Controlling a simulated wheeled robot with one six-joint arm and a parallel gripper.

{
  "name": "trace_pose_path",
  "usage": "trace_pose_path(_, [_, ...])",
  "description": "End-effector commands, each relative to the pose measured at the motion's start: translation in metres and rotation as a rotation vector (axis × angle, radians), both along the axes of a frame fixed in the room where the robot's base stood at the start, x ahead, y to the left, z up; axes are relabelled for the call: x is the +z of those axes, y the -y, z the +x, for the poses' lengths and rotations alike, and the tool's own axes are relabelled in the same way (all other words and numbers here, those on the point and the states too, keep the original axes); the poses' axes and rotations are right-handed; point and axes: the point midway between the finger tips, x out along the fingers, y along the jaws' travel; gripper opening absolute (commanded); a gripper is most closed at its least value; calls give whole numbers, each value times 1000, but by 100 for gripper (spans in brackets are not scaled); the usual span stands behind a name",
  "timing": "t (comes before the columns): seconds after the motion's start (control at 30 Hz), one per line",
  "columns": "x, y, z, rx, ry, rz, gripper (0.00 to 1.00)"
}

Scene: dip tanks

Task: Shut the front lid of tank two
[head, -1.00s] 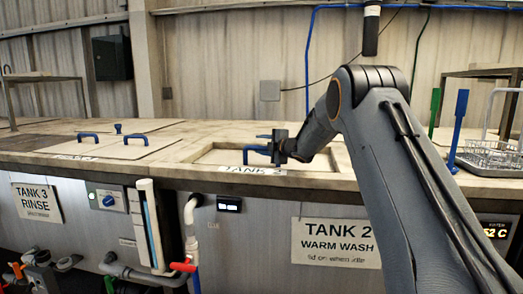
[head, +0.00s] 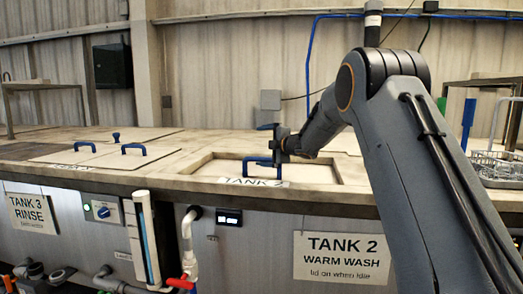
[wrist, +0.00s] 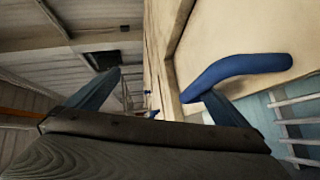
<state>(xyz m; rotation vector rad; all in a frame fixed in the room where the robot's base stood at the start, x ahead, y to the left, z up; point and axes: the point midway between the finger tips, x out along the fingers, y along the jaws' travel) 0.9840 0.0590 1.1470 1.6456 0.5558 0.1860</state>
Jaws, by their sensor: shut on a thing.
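The tank two front lid is a pale panel (head: 222,169) in a recess in the worktop, with a "TANK 2" label at its front edge. Its blue handle (head: 257,166) stands near that edge. My gripper (head: 281,148) is at the handle, shut on it. In the wrist view the handle (wrist: 237,69) is a thick blue bar beside the right finger, on a pale panel (wrist: 235,30). A light-blue area with pale bars shows past the panel's edge there. I cannot tell how far the lid is from its seat.
Closed lids with blue handles (head: 134,149) lie to the left over tank 3. A wire basket (head: 496,168) and a blue upright handle (head: 468,124) stand at the right. A white pipe (head: 187,240) with a red valve handle runs down the tank front.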

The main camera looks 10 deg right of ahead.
Motion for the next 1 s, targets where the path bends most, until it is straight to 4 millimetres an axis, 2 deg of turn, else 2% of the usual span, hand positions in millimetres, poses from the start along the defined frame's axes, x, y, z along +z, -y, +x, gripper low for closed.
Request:
trace_pose_path(0.03, [24, 6, -2, -5, 31, 4, 82])
trace_pose_path(0.3, [20, 24, -5, -17, 21, 4, 82])
trace_pose_path(0.9, [21, 36, -34, -12, 18, 3, 82])
trace_pose_path(0.93, [22, 37, -35, -11, 18, 3, 76])
trace_pose_path(1.0, [21, 37, -39, -9, 15, 3, 35])
